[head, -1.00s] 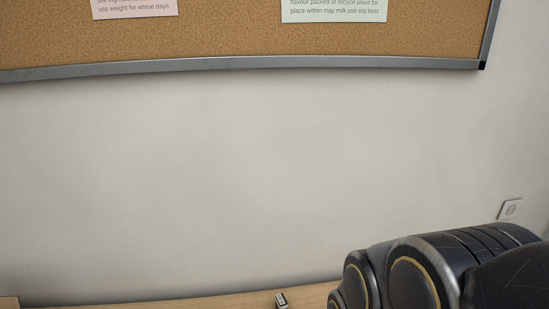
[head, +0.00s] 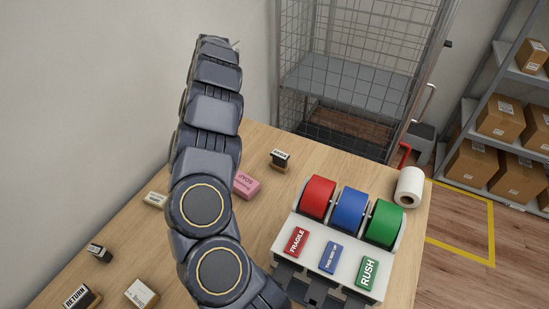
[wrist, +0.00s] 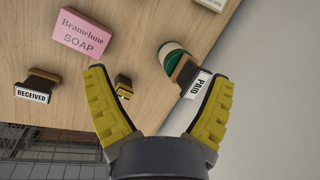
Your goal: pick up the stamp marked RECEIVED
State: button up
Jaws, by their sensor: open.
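The RECEIVED stamp (wrist: 36,88) has a dark brown handle and a white label, and lies left of my gripper in the wrist view. A dark stamp beside the pink soap box in the head view (head: 280,158) matches it by position, though its label is too small to read. My gripper (wrist: 158,80) is open and empty, its yellow-padded fingers spread wide. The stamp is outside them, beyond the left finger. A PAID stamp (wrist: 201,84) is by the right fingertip. In the head view my arm hides part of the counter and the fingers cannot be made out.
A pink soap box (head: 246,184) lies near the RECEIVED stamp. A small yellow-and-dark object (wrist: 123,85) is by the left finger. A RETURN stamp (head: 77,296) is at lower left. A tape dispenser (head: 352,210) stands at right, a wire cage (head: 360,80) beyond the counter.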

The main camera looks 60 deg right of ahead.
jog(key=s+d+f+m+g+h, duration=0.1)
jog(key=s+d+f+m+h, duration=0.15)
jog(key=s+d+f, duration=0.45)
jog(key=m+g, duration=0.1)
jog(key=m, duration=0.2)
send_over(280, 154)
jog(key=shift+w+a+f, duration=0.15)
jog(key=shift+w+f, duration=0.05)
jog(key=shift+f, duration=0.1)
jog(key=f, duration=0.7)
jog(key=shift+s+d, duration=0.2)
jog(key=shift+f, duration=0.4)
jog(key=c, duration=1)
